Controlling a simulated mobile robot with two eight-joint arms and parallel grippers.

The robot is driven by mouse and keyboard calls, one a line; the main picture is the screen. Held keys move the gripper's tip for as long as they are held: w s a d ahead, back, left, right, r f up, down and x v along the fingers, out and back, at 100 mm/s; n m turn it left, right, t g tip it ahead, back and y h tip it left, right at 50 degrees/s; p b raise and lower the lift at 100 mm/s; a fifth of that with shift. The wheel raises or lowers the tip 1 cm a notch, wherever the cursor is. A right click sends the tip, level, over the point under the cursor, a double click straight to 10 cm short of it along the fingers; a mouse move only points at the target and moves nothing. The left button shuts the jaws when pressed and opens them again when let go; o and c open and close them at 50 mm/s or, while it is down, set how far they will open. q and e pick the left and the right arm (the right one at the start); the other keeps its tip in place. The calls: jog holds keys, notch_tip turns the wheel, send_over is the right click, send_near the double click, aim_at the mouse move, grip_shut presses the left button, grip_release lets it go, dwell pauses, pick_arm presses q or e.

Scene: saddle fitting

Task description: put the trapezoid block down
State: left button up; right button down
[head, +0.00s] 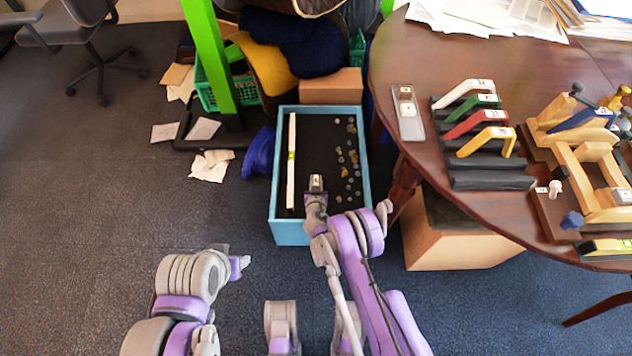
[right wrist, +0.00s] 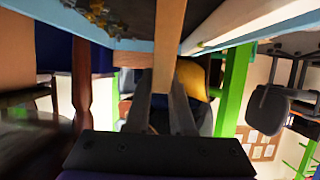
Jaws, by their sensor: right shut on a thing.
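My right gripper (head: 316,194) is shut on a small block (head: 316,183) with a pale label on its top, which I take to be the trapezoid block. In the head view they appear over the near part of the blue crate (head: 293,232); the height above its dark floor is hard to tell. In the right wrist view the two dark fingers (right wrist: 160,112) close around a tan wooden piece (right wrist: 170,35) that runs to the top edge. My left arm's end (head: 238,265) is low left, outside the crate; its finger opening cannot be made out.
The crate holds a long pale level (head: 291,165) on its left and several small round pieces (head: 350,160) on its right. A round wooden table (head: 440,180) with coloured angled parts stands to the right. A cardboard box (head: 455,240) sits under it. Left floor is mostly clear.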

jog(key=shift+f, duration=0.35)
jog(key=shift+f, duration=0.15)
jog(key=c, duration=0.8)
grip_release()
jog(key=shift+o, duration=0.2)
